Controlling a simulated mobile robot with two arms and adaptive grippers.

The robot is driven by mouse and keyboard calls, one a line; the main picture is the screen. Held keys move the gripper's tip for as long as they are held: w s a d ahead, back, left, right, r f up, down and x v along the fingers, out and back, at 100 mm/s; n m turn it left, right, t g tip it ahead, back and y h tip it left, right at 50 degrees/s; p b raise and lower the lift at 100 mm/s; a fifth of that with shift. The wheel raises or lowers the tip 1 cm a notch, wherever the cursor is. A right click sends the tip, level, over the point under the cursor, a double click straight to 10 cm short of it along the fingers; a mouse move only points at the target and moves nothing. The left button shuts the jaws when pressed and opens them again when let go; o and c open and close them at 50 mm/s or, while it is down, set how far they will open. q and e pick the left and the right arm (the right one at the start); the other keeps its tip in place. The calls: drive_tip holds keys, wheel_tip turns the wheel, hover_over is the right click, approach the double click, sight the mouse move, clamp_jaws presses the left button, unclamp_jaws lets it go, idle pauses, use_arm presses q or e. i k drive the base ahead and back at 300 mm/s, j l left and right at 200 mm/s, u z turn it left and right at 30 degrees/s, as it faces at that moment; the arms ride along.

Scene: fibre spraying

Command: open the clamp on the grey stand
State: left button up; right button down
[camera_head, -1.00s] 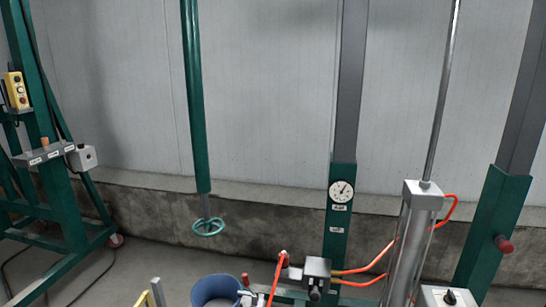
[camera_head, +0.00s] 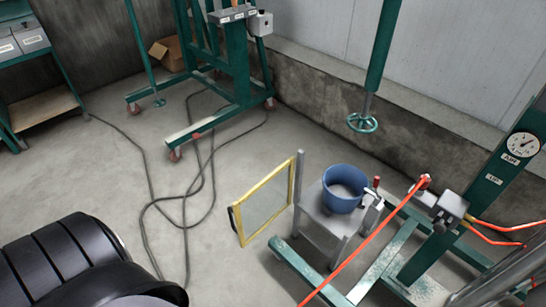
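The grey stand (camera_head: 316,212) is on the floor, right of centre, with a blue bucket (camera_head: 344,188) on top. A small clamp (camera_head: 373,197) with a red-tipped handle is at the bucket's right side on the stand's edge. It is too small to tell whether its jaw is open or shut. Neither of my grippers is in view.
A yellow-framed panel (camera_head: 265,203) leans left of the stand. A red hose (camera_head: 370,245) crosses in front of the stand's right side. A green frame (camera_head: 360,287) lies beside it. Dark cables (camera_head: 205,180) lie on the floor. A green wheeled frame (camera_head: 222,113) stands behind.

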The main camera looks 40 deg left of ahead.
sight(377, 180)
drive_tip(key=j+z, duration=0.15)
drive_tip(key=j, duration=0.35)
drive_tip(key=j+z, duration=0.1)
drive_tip(key=j, duration=0.4)
drive_tip(key=j+z, duration=0.15)
drive_tip(key=j, duration=0.4)
drive_tip(key=k+j+z, duration=0.1)
drive_tip(key=j, duration=0.35)
drive_tip(key=k+j+z, duration=0.15)
drive_tip(key=j, duration=0.35)
drive_tip(key=j+z, duration=0.1)
drive_tip(key=j, duration=0.4)
drive_tip(key=k+j+z, duration=0.15)
drive_tip(key=j, duration=0.35)
